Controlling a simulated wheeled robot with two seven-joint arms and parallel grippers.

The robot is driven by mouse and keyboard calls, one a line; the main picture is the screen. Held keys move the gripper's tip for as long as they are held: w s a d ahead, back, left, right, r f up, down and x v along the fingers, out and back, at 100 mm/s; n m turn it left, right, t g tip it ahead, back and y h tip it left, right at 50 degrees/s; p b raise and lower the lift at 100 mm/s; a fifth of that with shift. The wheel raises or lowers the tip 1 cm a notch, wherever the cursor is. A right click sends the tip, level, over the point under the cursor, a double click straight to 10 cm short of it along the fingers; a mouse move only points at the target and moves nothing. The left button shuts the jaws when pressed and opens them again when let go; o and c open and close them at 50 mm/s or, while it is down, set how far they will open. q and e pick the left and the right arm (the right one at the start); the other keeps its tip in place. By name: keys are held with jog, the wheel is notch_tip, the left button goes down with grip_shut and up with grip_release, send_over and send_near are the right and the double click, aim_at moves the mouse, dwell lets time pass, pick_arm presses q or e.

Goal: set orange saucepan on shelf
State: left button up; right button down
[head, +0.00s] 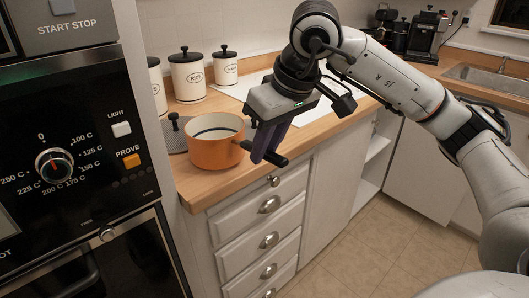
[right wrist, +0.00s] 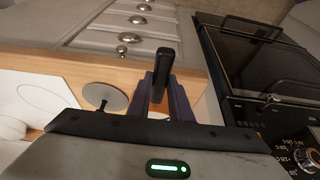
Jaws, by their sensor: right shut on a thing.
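The orange saucepan (head: 214,152) is at the near left end of the wooden counter, upright, with its black handle (head: 274,162) pointing right over the front edge. I cannot tell whether its base touches the counter. My right gripper (head: 266,150) is shut on the handle from above. In the right wrist view the black handle (right wrist: 164,66) stands between the purple fingers (right wrist: 160,97); the pan's body is hidden there. White shelves (head: 374,148) show in an open space under the counter, partly behind my right arm. My left gripper is out of view.
A grey lid (head: 174,138) with a black knob lies beside the pan. White canisters (head: 188,77) stand behind it. The oven panel (head: 70,150) is close on the left. Drawers (head: 262,215) are below the pan. The tiled floor (head: 365,245) is clear.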

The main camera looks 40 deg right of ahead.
jog(key=shift+w+f, duration=0.1)
jog(key=shift+f, duration=0.5)
jog(key=c, duration=2)
grip_release()
jog(key=shift+f, duration=0.1)
jog(key=o, duration=0.4)
